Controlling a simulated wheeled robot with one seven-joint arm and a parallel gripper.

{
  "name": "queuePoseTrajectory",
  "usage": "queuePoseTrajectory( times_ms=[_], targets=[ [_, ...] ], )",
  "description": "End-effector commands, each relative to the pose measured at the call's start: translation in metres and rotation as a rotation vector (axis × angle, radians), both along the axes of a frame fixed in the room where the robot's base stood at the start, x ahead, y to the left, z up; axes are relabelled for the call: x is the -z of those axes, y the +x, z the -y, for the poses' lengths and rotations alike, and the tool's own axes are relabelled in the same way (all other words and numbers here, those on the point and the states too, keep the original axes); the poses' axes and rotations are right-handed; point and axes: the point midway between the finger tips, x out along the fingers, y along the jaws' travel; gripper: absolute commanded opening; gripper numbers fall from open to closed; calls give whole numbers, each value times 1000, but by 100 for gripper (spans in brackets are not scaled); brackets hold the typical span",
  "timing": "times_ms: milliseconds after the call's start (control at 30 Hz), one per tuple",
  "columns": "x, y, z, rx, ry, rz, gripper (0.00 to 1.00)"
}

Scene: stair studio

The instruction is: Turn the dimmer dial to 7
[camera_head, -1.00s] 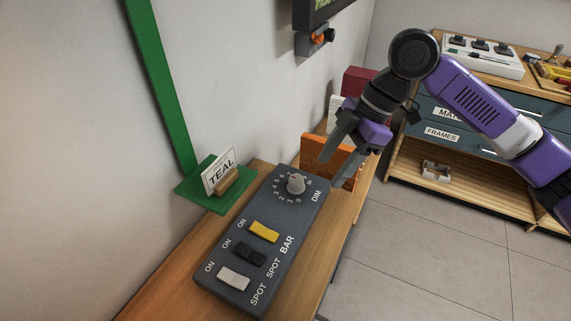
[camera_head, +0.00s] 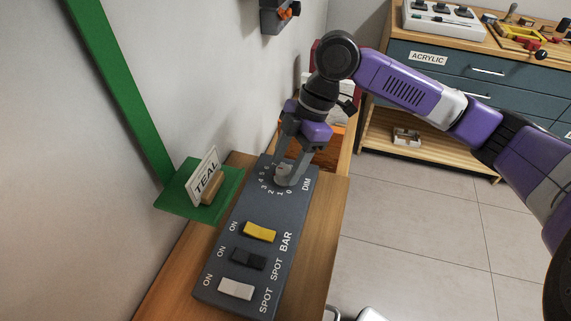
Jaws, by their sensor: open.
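The dimmer dial (camera_head: 283,174) is a small grey knob at the far end of a dark grey control panel (camera_head: 262,207), beside the label DIM. Numbers ring the dial; those on its near side, from about 0 to 5, can be read, while the higher ones are hidden by my gripper. My gripper (camera_head: 286,172) points down over the dial, its open fingers on either side of the knob. I cannot tell whether they touch it. The dial's pointer is too small and covered to read.
The panel also bears a yellow switch (camera_head: 259,232), a black switch (camera_head: 249,256) and a white switch (camera_head: 237,289). A TEAL card (camera_head: 206,175) stands on a green base (camera_head: 177,200) at left. Floor at right is clear.

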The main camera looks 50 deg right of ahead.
Motion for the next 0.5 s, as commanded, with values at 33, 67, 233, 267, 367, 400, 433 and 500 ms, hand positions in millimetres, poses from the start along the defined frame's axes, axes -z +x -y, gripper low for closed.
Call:
queuePoseTrajectory(
  times_ms=[33,67,233,267,367,400,433,500],
  targets=[
    [3,1,-1,0,1,0,55],
    [5,1,-2,0,1,0,55],
    [8,1,-3,0,0,0,55],
    [8,1,-3,0,0,0,55],
    [8,1,-3,0,0,0,55],
    [8,1,-3,0,0,0,51],
    [8,1,-3,0,0,0,45],
    [8,1,-3,0,0,0,31]
  ],
)
